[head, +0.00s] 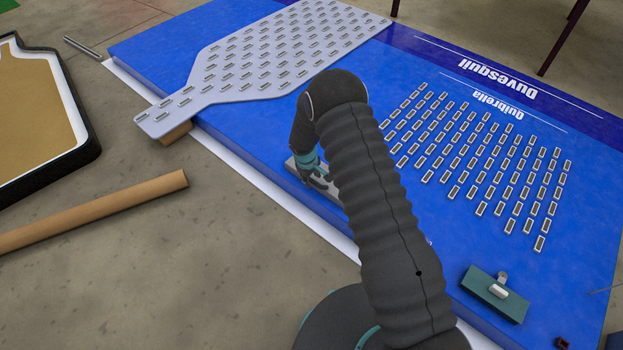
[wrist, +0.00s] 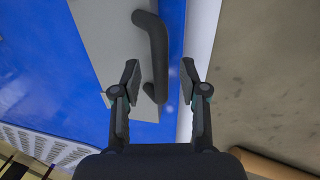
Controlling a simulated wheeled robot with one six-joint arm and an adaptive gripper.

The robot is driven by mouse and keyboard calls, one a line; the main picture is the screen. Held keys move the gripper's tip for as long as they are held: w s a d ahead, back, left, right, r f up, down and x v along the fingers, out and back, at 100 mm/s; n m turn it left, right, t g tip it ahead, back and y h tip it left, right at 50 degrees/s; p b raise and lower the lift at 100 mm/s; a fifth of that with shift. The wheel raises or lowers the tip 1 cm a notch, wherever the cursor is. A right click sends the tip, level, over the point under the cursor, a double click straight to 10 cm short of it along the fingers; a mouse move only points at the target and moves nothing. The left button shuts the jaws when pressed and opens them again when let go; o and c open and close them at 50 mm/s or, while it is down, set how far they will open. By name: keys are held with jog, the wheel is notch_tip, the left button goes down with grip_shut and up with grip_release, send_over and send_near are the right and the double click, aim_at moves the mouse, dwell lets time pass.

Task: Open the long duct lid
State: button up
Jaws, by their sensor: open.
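The long duct lid (wrist: 105,40) is a flat grey strip on the blue panel, seen in the wrist view. A dark bar handle (wrist: 158,50) stands along its right edge. My gripper (wrist: 160,78) is open, with one finger on each side of the handle's near end in the picture; I cannot tell whether either touches it. In the head view my arm hides most of the lid (head: 293,167), and my gripper (head: 318,180) is low over it. The lid lies flat on the panel as far as it shows.
The blue panel (head: 240,150) carries rows of small light modules (head: 480,150) and a pale perforated plate (head: 270,55). A teal block with a grey knob (head: 495,293) sits near right. A cardboard tube (head: 95,212) and a black-edged tan sign (head: 35,115) lie on the floor at left.

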jog(key=shift+f, duration=0.35)
grip_shut()
